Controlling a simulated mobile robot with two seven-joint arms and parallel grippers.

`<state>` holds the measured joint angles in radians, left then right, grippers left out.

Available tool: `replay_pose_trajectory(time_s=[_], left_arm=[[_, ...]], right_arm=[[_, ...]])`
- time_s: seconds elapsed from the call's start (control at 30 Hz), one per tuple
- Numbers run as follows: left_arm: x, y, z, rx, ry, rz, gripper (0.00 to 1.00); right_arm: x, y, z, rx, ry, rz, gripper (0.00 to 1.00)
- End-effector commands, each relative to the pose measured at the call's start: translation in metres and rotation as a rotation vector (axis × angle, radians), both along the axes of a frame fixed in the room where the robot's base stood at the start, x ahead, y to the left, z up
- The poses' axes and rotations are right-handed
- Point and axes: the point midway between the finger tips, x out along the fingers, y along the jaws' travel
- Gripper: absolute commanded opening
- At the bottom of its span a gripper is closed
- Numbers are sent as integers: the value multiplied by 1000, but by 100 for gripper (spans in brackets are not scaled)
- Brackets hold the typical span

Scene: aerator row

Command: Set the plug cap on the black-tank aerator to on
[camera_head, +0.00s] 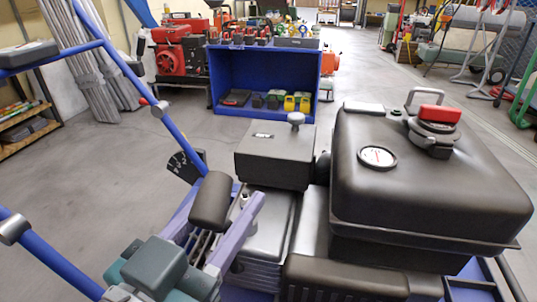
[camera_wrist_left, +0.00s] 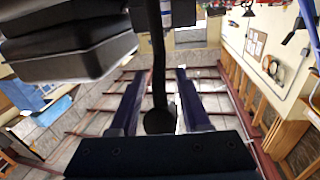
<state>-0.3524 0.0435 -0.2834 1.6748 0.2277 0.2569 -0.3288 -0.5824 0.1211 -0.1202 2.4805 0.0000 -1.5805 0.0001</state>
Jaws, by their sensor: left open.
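The black-tank aerator has a dark tank (camera_head: 425,190) on the right of the head view, with a red-topped filler cap (camera_head: 438,118) and a round gauge. A dark rounded piece, which looks like the plug cap (camera_head: 210,202), shows at my left gripper (camera_head: 233,195). A small pale part like a spark plug (camera_head: 243,198) is just right of it. My left gripper's purple fingers are apart; in the left wrist view (camera_wrist_left: 158,75) a dark stem with a round end (camera_wrist_left: 160,122) is between them. I cannot tell whether they touch it. My right gripper is out of view.
A dark engine box (camera_head: 275,155) with a knob stands left of the tank. A blue handle tube (camera_head: 130,75) with a black lever plate crosses the left. A blue open cabinet (camera_head: 262,85) with tools stands behind; grey floor is clear between.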

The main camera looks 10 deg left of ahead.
Motion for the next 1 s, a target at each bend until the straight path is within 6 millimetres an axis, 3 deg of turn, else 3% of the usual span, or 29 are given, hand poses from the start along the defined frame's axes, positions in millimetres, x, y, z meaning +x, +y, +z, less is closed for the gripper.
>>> replay_pose_trajectory(time_s=[0.37,0.77,1.0], left_arm=[[7,-2,0,0,1,0,46],[7,-1,0,0,0,0,1],[7,-1,1,0,-1,0,0]], right_arm=[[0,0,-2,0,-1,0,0],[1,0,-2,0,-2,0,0],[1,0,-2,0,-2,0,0]])
